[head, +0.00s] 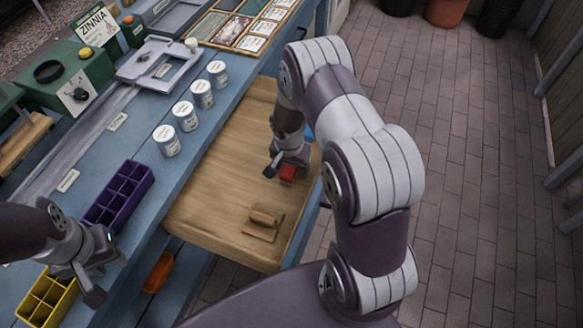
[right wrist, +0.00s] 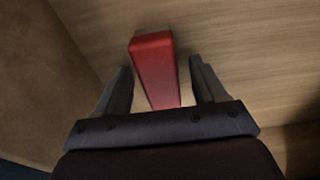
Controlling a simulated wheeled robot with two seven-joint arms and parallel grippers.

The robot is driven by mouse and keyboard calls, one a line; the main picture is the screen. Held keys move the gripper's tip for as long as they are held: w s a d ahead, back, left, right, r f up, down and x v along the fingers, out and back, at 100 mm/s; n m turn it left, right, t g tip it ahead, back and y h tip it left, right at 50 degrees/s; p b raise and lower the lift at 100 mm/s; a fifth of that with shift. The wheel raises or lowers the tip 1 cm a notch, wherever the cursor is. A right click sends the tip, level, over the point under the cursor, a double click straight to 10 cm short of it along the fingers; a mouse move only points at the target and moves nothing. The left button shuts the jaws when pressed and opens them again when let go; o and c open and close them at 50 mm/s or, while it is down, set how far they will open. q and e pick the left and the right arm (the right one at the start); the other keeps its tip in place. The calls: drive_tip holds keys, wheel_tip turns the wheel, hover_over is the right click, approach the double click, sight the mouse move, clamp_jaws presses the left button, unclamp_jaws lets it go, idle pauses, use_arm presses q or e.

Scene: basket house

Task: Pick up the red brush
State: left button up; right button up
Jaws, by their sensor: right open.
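The red brush (head: 288,173) lies on the wooden board (head: 215,190) that juts out from the blue bench. Only part of it shows in the head view, under my right gripper (head: 283,170). In the right wrist view the red brush (right wrist: 154,68) sits between the two fingers of my right gripper (right wrist: 160,85), with a gap on each side. That gripper is open. My left gripper (head: 98,280) is at the lower left, above the bench edge near the yellow tray. Its finger gap is not clear.
A wooden block with a handle (head: 265,218) lies on the board's near part. A purple tray (head: 120,196), a yellow tray (head: 45,300) and several white cans (head: 185,116) stand on the blue bench (head: 150,215). An orange item (head: 158,272) is lower down. Paved floor (head: 470,180) lies right.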

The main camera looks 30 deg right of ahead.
use_arm(q)
drive_tip(key=shift+f, duration=0.2)
use_arm(e)
drive_tip(key=shift+f, duration=0.2)
drive_tip(key=shift+c, duration=0.3)
drive_tip(key=c, duration=1)
use_arm(q)
drive_tip(key=shift+r, duration=0.1)
use_arm(e)
drive_tip(key=shift+r, duration=0.1)
